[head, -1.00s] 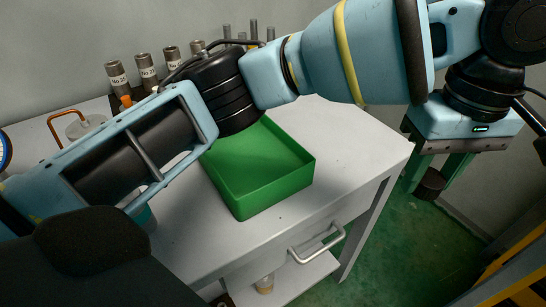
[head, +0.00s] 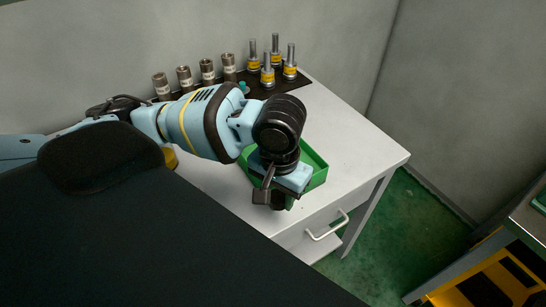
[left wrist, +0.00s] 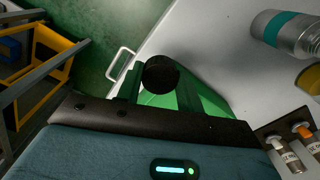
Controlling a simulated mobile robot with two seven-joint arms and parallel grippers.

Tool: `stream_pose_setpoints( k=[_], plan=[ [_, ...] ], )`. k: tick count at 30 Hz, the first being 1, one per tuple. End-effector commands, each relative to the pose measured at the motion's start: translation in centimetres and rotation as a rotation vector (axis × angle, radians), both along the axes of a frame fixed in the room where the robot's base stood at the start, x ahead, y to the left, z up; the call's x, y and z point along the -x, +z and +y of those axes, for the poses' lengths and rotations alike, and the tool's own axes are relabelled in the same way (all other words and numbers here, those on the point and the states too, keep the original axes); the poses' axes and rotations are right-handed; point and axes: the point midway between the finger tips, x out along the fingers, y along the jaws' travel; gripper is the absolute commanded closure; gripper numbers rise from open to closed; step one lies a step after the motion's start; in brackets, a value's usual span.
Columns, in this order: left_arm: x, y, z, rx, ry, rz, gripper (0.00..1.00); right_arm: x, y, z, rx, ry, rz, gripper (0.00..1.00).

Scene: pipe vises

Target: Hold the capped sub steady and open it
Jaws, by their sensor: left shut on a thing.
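My left gripper (head: 283,196) hangs over the green tray (head: 317,168) on the grey bench, with its fingers pointing down. In the left wrist view its two dark green fingers (left wrist: 160,90) are shut on a dark round piece (left wrist: 161,72), seen end-on. I cannot tell whether this is the capped sub or which part of it shows. The green tray (left wrist: 212,103) shows behind the fingers, partly hidden. My right gripper is in neither view.
Labelled grey cylinders (head: 184,78) and several yellow-banded pieces with thin stems (head: 290,65) stand along the bench's back. The bench top (head: 350,150) right of the tray is clear. A yellow-framed rack (head: 485,285) stands lower right.

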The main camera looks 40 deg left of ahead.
Motion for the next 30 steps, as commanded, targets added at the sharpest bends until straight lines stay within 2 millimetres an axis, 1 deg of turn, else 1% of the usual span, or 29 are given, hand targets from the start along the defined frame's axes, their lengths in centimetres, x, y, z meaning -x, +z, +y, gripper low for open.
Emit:
stream_pose_setpoints(
  k=[1, 6, 10, 13, 17, 27, 30],
  plan=[
    [0.5, 0.6, 0.4, 0.0, -0.014, -0.006, 0.91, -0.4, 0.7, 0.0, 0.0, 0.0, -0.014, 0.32],
    [1.2, 0.5, 0.9, 0.001, -0.039, 0.0, 0.91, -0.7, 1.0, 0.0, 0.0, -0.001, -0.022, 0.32],
    [1.2, 0.4, 0.9, 0.001, -0.04, 0.003, 0.91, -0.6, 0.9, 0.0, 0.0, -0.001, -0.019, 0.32],
    [0.5, 0.2, 1.3, -0.001, -0.036, 0.003, 0.91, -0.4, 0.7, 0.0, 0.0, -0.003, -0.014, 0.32],
    [-1.7, -0.1, 2.5, 0.0, -0.032, 0.004, 0.91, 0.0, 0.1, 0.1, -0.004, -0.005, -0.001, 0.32],
    [-8.6, -0.8, 6.3, 0.0, -0.033, 0.005, 0.91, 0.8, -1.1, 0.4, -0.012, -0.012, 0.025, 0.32],
    [-10.3, -1.0, 7.1, 0.001, -0.034, 0.005, 0.91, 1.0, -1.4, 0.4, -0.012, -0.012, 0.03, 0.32]
  ],
)
